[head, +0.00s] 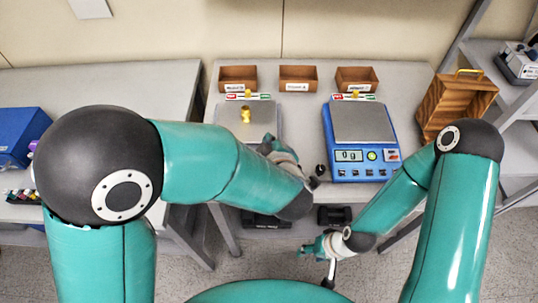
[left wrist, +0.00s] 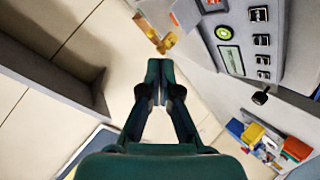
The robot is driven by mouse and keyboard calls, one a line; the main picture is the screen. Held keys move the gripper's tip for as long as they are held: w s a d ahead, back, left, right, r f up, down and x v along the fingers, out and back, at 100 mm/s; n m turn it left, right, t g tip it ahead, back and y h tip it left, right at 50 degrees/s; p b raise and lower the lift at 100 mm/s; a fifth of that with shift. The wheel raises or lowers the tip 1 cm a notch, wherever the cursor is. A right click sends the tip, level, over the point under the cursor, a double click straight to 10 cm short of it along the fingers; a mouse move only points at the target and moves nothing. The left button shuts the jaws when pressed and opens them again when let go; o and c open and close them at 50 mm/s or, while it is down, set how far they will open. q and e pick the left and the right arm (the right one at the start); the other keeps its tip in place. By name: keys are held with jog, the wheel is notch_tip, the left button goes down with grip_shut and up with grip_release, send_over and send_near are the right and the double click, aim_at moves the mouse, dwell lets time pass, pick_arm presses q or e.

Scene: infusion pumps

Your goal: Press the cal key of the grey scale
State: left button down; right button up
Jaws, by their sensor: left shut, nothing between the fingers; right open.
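The grey scale (head: 263,108) stands on the middle table, and my left arm hides its front panel in the head view. A yellow weight (head: 246,115) is on its plate. In the left wrist view the grey scale's panel (left wrist: 285,45) shows a display (left wrist: 231,60), a round green button (left wrist: 223,33) and several black keys (left wrist: 261,40). The key labels are too small to read. My left gripper (left wrist: 160,66) is shut and empty, left of the panel in that view and apart from the keys. My right gripper (head: 329,283) is open, low in front of the table.
A blue scale (head: 362,172) stands to the right on the same table. Wooden boxes (head: 298,79) line the back, and a wooden crate (head: 455,105) is at the right. A blue box (head: 22,137) is on the left table. Colourful items (left wrist: 268,142) show in the left wrist view.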

pick_arm(q)
jog(key=shift+w+f+b, duration=0.35)
jog(key=shift+f+b, duration=0.7)
jog(key=shift+f, duration=0.3)
jog(key=shift+w+f+b, duration=0.35)
jog(key=shift+f+b, duration=0.7)
jog(key=shift+f, duration=0.3)
jog(key=shift+w+f+b, duration=0.35)
jog(key=shift+f+b, duration=0.7)
jog(key=shift+f, duration=0.3)
jog(key=shift+f, duration=0.1)
jog(key=shift+w+f+b, duration=0.1)
jog(key=shift+f+b, duration=0.15)
jog(key=shift+b, duration=0.05)
jog(key=shift+f+b, duration=0.3)
jog(key=shift+f, duration=0.05)
jog(key=shift+r, duration=0.1)
jog(key=shift+r+p, duration=0.55)
jog(key=shift+r, duration=0.1)
jog(key=r+p, duration=0.1)
jog(key=s+r+p, duration=0.1)
jog(key=r, duration=0.1)
jog(key=r+p, duration=0.2)
jog(key=shift+s, duration=0.3)
